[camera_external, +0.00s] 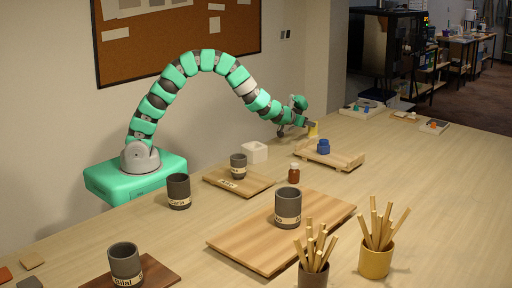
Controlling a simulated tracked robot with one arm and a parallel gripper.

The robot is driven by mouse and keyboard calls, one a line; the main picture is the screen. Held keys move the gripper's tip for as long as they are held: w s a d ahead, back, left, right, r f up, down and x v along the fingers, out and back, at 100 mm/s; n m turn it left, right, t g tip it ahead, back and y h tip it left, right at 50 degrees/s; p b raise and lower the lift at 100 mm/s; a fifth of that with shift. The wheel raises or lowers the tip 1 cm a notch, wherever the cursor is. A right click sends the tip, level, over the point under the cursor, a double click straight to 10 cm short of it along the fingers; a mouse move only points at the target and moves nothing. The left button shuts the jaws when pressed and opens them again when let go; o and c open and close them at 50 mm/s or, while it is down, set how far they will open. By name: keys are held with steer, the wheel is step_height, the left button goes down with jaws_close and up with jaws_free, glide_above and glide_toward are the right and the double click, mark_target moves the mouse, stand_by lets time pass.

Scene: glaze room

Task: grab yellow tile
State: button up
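A small yellow piece, which looks like the yellow tile (313,132), shows at the far side of the table, close by the wooden rack. My gripper (311,124) is right at it, at the end of my green arm, which arches over from the left. The fingers seem to touch or overlap the yellow piece. They are too small to tell whether they are open or shut on it.
A wooden rack (345,160) with a blue jar (323,147) stands just in front of my gripper. A white block-like pot (254,152), a brown bottle (294,173) and a dark cup (238,166) on a board are nearby. The table's right side is mostly clear.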

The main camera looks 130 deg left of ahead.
mark_target(313, 130)
steer(key=shift+x, duration=2.15)
jaws_close()
steer(key=shift+r, duration=0.15)
